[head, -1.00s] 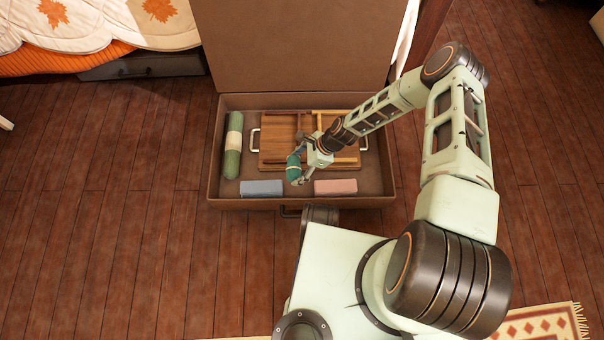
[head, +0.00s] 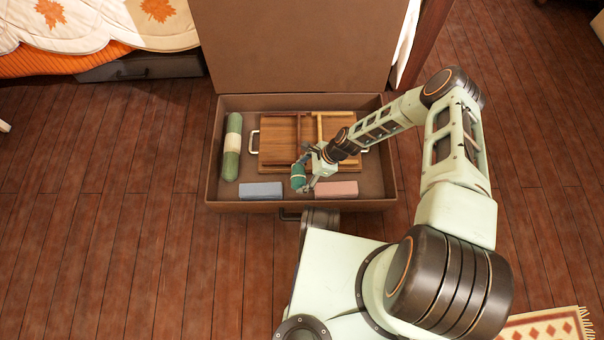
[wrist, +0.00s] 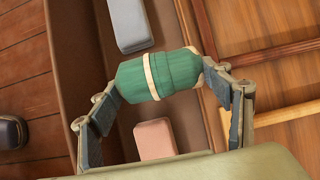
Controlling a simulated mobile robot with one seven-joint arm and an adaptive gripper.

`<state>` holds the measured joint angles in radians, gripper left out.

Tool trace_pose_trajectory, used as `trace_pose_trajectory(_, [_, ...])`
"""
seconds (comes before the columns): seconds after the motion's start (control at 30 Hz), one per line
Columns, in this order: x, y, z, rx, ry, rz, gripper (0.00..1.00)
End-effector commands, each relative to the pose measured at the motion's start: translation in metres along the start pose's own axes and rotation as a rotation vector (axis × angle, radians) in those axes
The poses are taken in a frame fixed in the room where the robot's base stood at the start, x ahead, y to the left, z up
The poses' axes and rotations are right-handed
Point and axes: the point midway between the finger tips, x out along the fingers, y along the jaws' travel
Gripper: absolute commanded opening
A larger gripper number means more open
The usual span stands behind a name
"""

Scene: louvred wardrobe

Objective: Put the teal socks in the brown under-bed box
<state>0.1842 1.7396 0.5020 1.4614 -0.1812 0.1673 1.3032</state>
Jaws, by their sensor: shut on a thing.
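The teal socks (head: 298,178) are a rolled bundle with a pale band. My gripper (head: 305,177) is shut on them, over the front part of the open brown under-bed box (head: 213,180). In the wrist view the teal socks (wrist: 158,76) lie across between the two fingers of my gripper (wrist: 165,95). The bundle appears above the box floor, between a blue-grey block and a pink block; I cannot tell its exact height. The box's lid stands open at the back.
Inside the box are a green roll (head: 232,150) at left, a wooden tray (head: 280,150) with metal handles, a blue-grey block (head: 261,190) and a pink block (head: 336,189). A bed (head: 100,30) stands at upper left. Wooden floor is clear on the left.

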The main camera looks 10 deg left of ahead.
Motion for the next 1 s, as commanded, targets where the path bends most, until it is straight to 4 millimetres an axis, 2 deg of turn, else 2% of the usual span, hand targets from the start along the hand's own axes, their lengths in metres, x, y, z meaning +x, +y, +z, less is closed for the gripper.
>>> trace_pose_trajectory(0.27, [0.005, 0.0, -0.003, 0.0, 0.0, 0.0, 0.48])
trace_pose_trajectory(0.3, [0.005, 0.0, -0.003, 0.0, 0.0, 0.0, 0.76])
trace_pose_trajectory(0.43, [0.005, 0.0, -0.003, 0.0, 0.0, 0.0, 0.89])
trace_pose_trajectory(0.83, [-0.002, -0.001, 0.0, -0.001, 0.0, -0.001, 0.89])
trace_pose_trajectory(0.9, [-0.009, -0.001, 0.004, -0.001, 0.001, -0.002, 0.89])
trace_pose_trajectory(1.0, [-0.034, -0.002, 0.005, 0.001, 0.001, -0.003, 0.89])
